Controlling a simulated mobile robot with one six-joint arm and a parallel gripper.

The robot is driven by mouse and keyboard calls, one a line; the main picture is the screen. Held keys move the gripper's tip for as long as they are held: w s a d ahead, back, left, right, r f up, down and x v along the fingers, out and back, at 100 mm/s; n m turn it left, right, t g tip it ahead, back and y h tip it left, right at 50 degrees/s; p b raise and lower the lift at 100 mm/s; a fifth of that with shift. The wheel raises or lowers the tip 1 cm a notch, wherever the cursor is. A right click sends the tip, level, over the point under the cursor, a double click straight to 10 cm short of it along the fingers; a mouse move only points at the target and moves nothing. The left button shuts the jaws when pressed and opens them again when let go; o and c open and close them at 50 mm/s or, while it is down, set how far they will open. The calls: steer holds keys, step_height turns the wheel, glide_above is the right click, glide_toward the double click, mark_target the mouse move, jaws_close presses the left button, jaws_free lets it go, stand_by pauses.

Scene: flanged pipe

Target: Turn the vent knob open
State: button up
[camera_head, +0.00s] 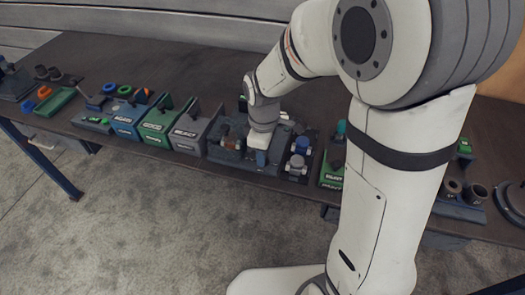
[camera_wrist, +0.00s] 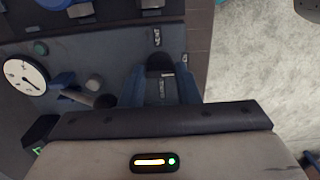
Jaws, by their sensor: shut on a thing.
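My gripper (camera_head: 257,152) reaches down onto a dark grey panel unit (camera_head: 224,153) in the middle of the bench. In the wrist view, the blue fingers of my gripper (camera_wrist: 161,84) stand on either side of a dark knob (camera_wrist: 160,62) and are shut on it. The knob sits on the dark blue-grey panel face near small white labels, too small to read. Its lower part is hidden by the fingers and the gripper body. How far it is turned cannot be told. In the head view my wrist hides the knob.
Green (camera_head: 158,126) and grey (camera_head: 187,134) labelled boxes stand left of the unit. A unit with blue and grey knobs (camera_head: 299,156) stands close on its right.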

steer(key=shift+r, duration=0.1)
steer(key=o, duration=1)
step_height(320, 180, up, 8)
steer(key=p, duration=0.6)
stand_by(0.3)
steer(key=s+d+r+m+t, duration=0.1)
steer(key=s+d+r+m, duration=0.2)
steer(key=s+d+m, duration=0.1)
steer(key=s+d+r+m+t, duration=0.1)
steer(key=s+d+r+m, duration=0.2)
steer(key=s+d+m, duration=0.1)
steer(key=s+d+r+m, duration=0.3)
steer(key=s+d+m, duration=0.1)
steer(key=s+m, duration=0.1)
steer(key=shift+r+m+t, duration=0.15)
steer(key=shift+m+t, duration=0.25)
steer(key=shift+m, duration=0.2)
